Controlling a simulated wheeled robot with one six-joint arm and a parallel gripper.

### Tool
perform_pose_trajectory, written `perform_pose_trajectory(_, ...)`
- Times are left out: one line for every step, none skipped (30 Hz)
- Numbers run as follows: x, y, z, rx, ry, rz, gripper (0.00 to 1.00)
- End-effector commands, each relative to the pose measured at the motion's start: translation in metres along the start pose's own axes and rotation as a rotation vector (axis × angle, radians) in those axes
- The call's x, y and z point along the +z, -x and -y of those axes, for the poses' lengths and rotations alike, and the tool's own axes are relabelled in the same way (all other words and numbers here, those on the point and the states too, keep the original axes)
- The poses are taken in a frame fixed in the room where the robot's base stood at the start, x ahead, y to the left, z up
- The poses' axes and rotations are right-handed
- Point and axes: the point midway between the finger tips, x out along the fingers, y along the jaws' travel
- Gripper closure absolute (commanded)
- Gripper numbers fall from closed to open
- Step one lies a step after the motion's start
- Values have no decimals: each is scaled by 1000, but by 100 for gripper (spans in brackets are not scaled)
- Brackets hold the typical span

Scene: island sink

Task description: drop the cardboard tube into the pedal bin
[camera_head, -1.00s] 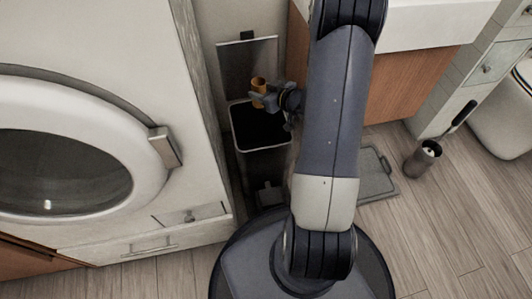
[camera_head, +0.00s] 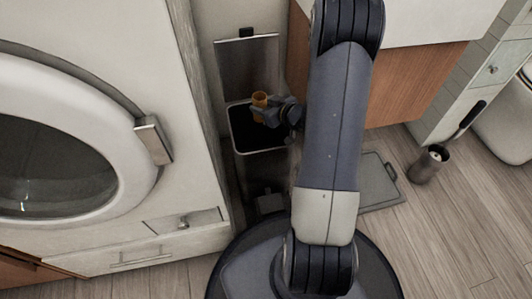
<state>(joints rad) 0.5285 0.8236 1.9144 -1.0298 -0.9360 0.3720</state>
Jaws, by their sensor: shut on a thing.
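The pedal bin (camera_head: 236,138) stands upright in the gap to the right of the washing machine. Its lid (camera_head: 247,68) is raised against the wall, and the inside looks dark. My gripper (camera_head: 262,108) is shut on the cardboard tube (camera_head: 259,98), a short orange-brown cylinder held roughly upright. In the picture the tube is over the back part of the bin's opening. Its lower part is hidden by the gripper. How high it is above the rim I cannot tell.
The washing machine (camera_head: 150,60) closes off the left side, and a wooden cabinet (camera_head: 422,78) with a white top stands to the right. A grey flat scale or tray (camera_head: 376,182) lies on the floor behind my arm. A dark cylindrical holder (camera_head: 428,165) stands farther right.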

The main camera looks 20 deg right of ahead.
Motion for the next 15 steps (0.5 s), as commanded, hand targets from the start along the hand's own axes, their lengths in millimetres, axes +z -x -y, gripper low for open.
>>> perform_pose_trajectory(-1,0,0,0,0,0,76)
perform_pose_trajectory(-1,0,0,0,0,0,76)
perform_pose_trajectory(-1,0,0,0,0,0,76)
perform_pose_trajectory(-1,0,0,0,0,0,54)
perform_pose_trajectory(-1,0,0,0,0,0,52)
perform_pose_trajectory(-1,0,0,0,0,0,48)
perform_pose_trajectory(-1,0,0,0,0,0,46)
perform_pose_trajectory(-1,0,0,0,0,0,43)
perform_pose_trajectory(-1,0,0,0,0,0,40)
perform_pose_trajectory(-1,0,0,0,0,0,38)
perform_pose_trajectory(-1,0,0,0,0,0,35)
perform_pose_trajectory(-1,0,0,0,0,0,32)
perform_pose_trajectory(-1,0,0,0,0,0,30)
perform_pose_trajectory(-1,0,0,0,0,0,30)
perform_pose_trajectory(-1,0,0,0,0,0,30)
